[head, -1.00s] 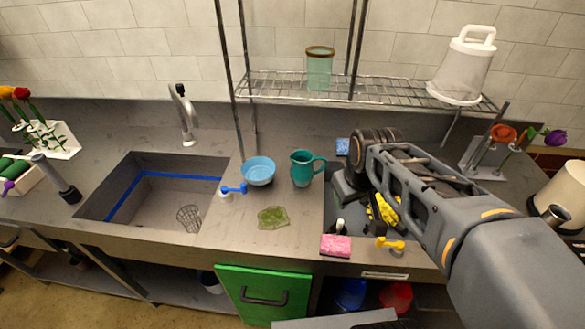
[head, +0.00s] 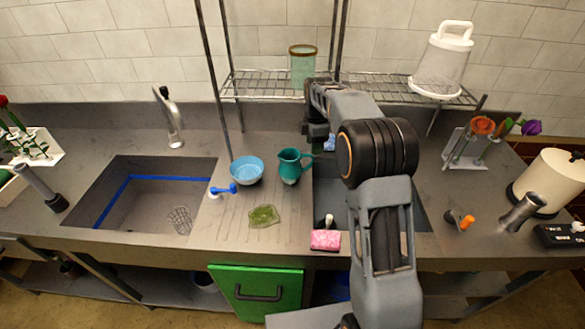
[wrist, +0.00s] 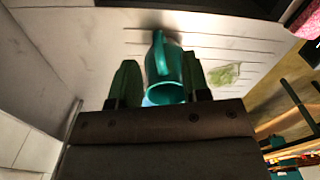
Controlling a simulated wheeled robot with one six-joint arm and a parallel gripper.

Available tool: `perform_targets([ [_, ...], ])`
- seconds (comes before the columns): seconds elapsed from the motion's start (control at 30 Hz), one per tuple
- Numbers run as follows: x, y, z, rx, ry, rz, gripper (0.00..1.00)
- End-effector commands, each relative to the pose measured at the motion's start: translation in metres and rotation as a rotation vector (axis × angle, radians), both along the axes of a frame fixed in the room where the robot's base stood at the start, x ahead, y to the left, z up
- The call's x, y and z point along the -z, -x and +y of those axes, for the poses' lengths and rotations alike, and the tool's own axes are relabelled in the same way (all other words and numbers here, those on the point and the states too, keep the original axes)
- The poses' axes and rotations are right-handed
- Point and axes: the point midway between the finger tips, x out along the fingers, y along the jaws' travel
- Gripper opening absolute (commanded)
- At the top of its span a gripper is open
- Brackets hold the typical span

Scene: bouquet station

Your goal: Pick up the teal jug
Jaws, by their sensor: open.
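The teal jug (head: 290,166) stands upright on the counter, right of the blue bowl (head: 246,170), its handle toward the right. My gripper (head: 309,128) is just behind and right of the jug in the head view, partly hidden by my own wrist. In the wrist view my gripper (wrist: 160,62) is open, with one finger on each side of the jug (wrist: 172,75) in the picture. The jug's mouth faces this camera. I cannot tell whether either finger touches it or how deep the jug lies between them.
A sink basin (head: 125,220) lies left. A green cloth-like patch (head: 264,216) and a pink sponge (head: 325,240) lie in front of the jug. A wire shelf (head: 260,84) holding a jar (head: 301,65) stands above and behind. My arm covers much of the right basin.

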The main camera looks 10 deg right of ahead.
Motion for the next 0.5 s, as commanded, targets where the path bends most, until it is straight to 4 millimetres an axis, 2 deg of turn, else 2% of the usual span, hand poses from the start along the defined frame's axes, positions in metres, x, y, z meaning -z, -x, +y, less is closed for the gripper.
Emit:
perform_targets([
  [0.5, 0.060, -0.003, 0.003, -0.002, 0.000, 0.002, 0.43],
])
